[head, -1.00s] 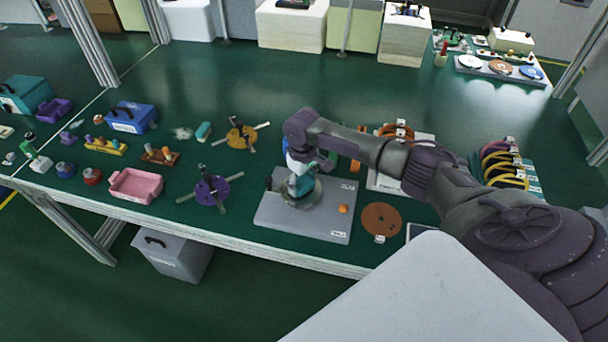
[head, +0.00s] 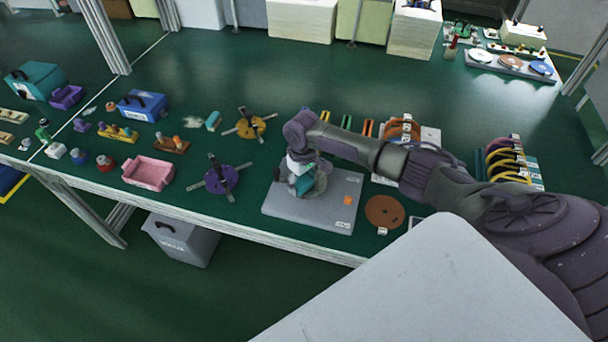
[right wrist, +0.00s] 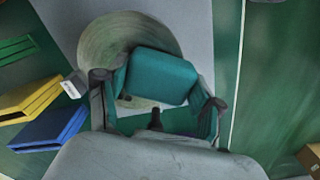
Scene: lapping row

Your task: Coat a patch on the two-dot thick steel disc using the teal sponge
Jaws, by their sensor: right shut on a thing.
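The steel disc (head: 320,184) lies on a grey plate (head: 338,216) near the table's front edge. In the right wrist view the disc (right wrist: 108,45) looks round and grey with a greenish streaky film; its dots cannot be made out. My right gripper (head: 302,178) is shut on the teal sponge (head: 304,186) over the left part of the disc. In the right wrist view the sponge (right wrist: 162,76) sits between the fingers and hides part of the disc. It appears against the disc, but contact cannot be confirmed. My left gripper is not in view.
A small orange block (head: 348,200) lies on the plate. A brown disc (head: 384,212) is to its right, a purple three-armed piece (head: 221,180) and a pink tray (head: 148,173) to its left. Coloured strips stand behind my arm. The back of the table is mostly clear.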

